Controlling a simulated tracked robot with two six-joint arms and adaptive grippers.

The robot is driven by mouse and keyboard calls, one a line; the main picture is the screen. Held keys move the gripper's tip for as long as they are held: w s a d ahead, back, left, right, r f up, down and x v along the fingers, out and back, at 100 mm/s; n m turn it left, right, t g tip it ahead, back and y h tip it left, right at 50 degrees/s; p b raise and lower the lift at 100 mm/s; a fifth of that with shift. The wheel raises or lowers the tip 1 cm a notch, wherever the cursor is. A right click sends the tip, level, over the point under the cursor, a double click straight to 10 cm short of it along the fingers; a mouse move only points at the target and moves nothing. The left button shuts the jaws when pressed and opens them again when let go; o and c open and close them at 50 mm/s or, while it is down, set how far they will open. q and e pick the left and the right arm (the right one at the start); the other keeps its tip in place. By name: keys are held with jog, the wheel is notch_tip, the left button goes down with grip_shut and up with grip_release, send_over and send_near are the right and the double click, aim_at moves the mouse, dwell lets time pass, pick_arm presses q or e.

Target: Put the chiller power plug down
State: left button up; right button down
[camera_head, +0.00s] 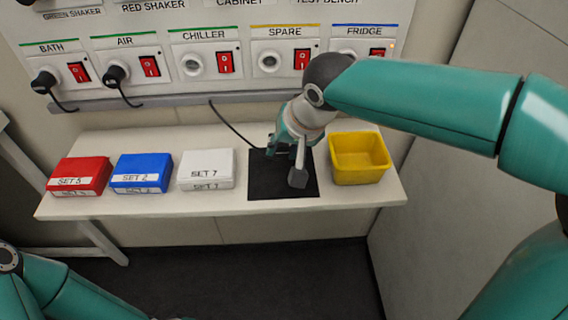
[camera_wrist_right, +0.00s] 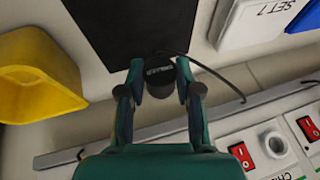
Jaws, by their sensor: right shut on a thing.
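The chiller power plug (camera_wrist_right: 160,84) is a dark plug with a pale label and a black cable, seen in the right wrist view between my fingers. My right gripper (camera_head: 287,162) is shut on it, over the black mat (camera_head: 264,186) on the shelf. In the head view the gripper mostly hides the plug, and its cable (camera_head: 231,127) runs up to the panel ledge. Whether the plug touches the mat I cannot tell. The chiller socket (camera_head: 193,65) is empty. My left arm shows at the lower left, its gripper out of view.
The shelf (camera_head: 150,207) holds a red box (camera_head: 80,173), a blue box (camera_head: 142,170) and a white box (camera_head: 206,166) left of the mat. A yellow bin (camera_head: 359,172) stands close on the right.

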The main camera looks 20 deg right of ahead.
jog(key=shift+f+b, duration=0.4)
jog(key=shift+f, duration=1.75)
jog(key=shift+f+b, duration=0.65)
jog(key=shift+b, duration=0.05)
jog(key=c, duration=0.8)
grip_release()
jog(key=shift+r, duration=0.15)
jog(key=shift+r+p, duration=0.55)
jog(key=shift+p, duration=0.15)
jog(key=p+v, duration=0.2)
jog(key=v, duration=1)
